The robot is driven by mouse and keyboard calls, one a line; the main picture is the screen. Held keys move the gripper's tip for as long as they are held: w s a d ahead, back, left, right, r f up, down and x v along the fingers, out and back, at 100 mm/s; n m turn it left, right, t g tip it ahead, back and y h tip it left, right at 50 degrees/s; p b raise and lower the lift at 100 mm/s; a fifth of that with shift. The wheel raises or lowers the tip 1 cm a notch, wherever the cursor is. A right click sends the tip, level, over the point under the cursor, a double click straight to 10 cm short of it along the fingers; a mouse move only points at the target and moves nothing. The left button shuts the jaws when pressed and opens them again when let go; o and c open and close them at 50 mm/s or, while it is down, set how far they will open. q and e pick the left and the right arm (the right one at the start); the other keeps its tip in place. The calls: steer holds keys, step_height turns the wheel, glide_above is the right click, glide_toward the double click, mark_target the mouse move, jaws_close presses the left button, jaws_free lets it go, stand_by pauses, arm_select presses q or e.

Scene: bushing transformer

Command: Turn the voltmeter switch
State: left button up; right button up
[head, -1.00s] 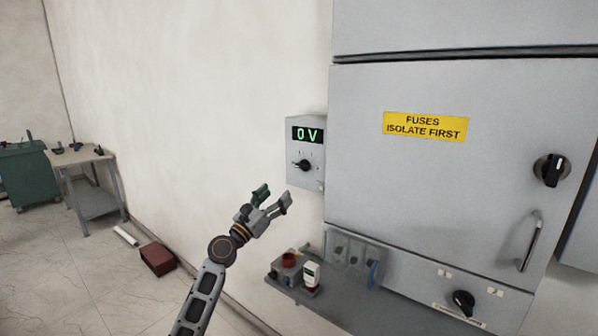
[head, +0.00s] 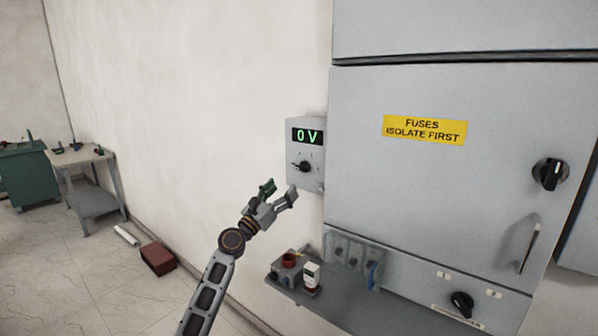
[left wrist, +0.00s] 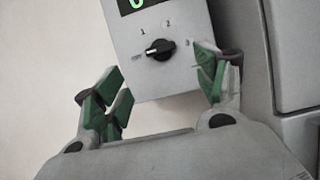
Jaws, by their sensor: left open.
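The voltmeter box (head: 293,178) is mounted on the wall at the left edge of the grey cabinet. Its display (head: 307,135) reads 0 V in green. The black voltmeter switch (head: 303,166) sits below the display. In the left wrist view the switch (left wrist: 159,49) has marks 1, 2 and 3 around it, and its white-tipped pointer is turned to the left, near a small label too blurred to read. My left gripper (head: 280,192) is open and empty, below and in front of the box, apart from the switch. In the left wrist view its green-padded fingers (left wrist: 160,88) stand either side of the switch's line.
The grey cabinet (head: 400,200) has a yellow fuse label (head: 425,129), a handle (head: 529,245) and two black rotary knobs. A shelf (head: 335,310) below the box holds a red-topped item (head: 289,260) and a white device (head: 312,274). Wall left of the box is clear.

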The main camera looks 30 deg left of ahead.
mark_target(301, 169)
arm_select(q)
steer(key=shift+p+x, duration=0.7)
steer(key=shift+x, duration=4.5)
steer(key=c, duration=1)
steer(key=shift+f, duration=0.1)
